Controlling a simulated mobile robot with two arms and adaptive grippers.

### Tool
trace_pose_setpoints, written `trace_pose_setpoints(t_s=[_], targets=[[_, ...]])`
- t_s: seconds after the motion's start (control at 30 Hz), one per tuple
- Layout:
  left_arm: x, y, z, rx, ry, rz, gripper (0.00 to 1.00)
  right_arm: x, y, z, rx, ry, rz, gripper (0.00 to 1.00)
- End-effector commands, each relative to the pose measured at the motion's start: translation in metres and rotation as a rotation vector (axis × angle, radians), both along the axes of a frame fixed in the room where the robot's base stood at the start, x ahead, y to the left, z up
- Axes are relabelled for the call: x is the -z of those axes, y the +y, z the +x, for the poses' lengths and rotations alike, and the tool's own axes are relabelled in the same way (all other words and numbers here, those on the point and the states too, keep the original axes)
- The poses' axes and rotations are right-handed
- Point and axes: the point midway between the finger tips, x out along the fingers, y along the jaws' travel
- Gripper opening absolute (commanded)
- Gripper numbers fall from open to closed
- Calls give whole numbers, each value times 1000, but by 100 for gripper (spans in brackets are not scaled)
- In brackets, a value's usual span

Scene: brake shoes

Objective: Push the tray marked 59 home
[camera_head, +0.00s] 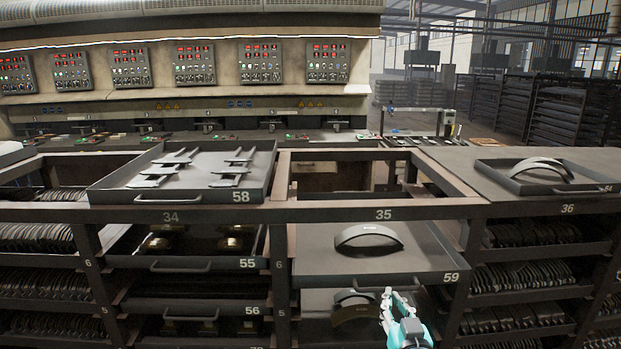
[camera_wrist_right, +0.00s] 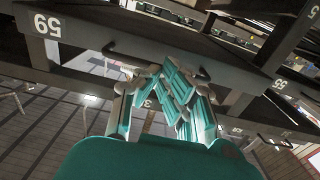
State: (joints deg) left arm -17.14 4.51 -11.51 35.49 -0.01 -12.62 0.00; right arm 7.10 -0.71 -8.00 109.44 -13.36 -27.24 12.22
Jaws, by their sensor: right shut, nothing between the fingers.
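The tray marked 59 (camera_head: 320,266) sticks out of the middle bay below the number 35, with its front handle towards me. A curved brake shoe (camera_head: 368,237) lies on it. My right gripper (camera_head: 388,297) is shut and empty, in front of the tray's lower front edge near the handle. In the right wrist view the gripper (camera_wrist_right: 170,80) is beside the dark front of tray 59 (camera_wrist_right: 85,35), which appears tilted. I cannot tell whether the fingertips touch the tray or its handle. My left gripper is not in view.
Tray 58 (camera_head: 105,197) sits on top at left with metal parts. Trays 55 (camera_head: 125,262) and 56 (camera_head: 140,304) are below it. Another brake shoe (camera_head: 352,311) shows under tray 59. Rack posts (camera_head: 280,265) flank the bay. Tray 64 (camera_head: 492,172) is at right.

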Motion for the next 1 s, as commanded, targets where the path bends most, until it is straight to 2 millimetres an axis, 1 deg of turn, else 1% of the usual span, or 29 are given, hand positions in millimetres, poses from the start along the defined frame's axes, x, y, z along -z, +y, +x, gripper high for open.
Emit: trace_pose_setpoints(t_s=[0.23,0.33,1.0], targets=[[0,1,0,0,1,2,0,0,0,0,0,0,0,0],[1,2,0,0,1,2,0,0,0,3,0,-1,0,0],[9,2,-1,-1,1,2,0,-1,2,57,0,-3,0,0]])
